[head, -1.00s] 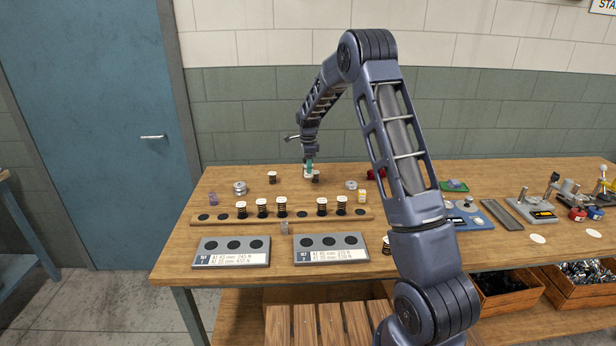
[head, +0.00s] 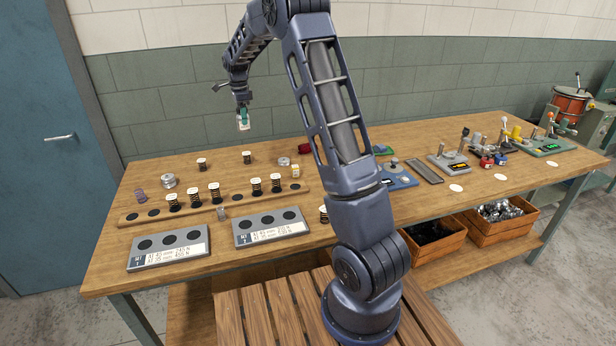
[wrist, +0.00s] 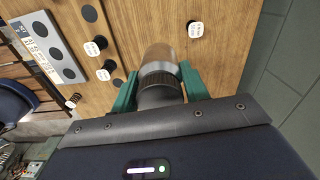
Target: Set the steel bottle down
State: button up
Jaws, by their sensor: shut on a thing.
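My gripper (head: 242,112) is raised above the back left part of the workbench in the head view. In the wrist view its two teal fingers (wrist: 158,90) are shut on the steel bottle (wrist: 160,68). The bottle has a dark ribbed cap near the palm and a shiny metal body that points away from it, reflecting brown. In the head view the bottle (head: 243,124) is a small pale shape below the fingers, apart from the bench top.
The wooden workbench (head: 130,235) holds a rack (head: 126,219) with several springs, and two grey trays (head: 195,257) in front. Two springs (head: 247,157) stand behind the rack. A blue fixture (head: 402,181) and other devices stand to the right. A wall is behind.

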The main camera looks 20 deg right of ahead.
jog(key=s+d+m, duration=0.1)
jog(key=s+d, duration=0.8)
jog(key=d, duration=0.4)
jog(key=s+d, duration=1)
jog(key=d, duration=0.3)
jog(key=shift+d+f, duration=0.1)
jog(key=shift+f, duration=9.95)
jog(key=shift+f, duration=0.15)
jog(key=o, duration=1.2)
jog(key=shift+c, duration=0.2)
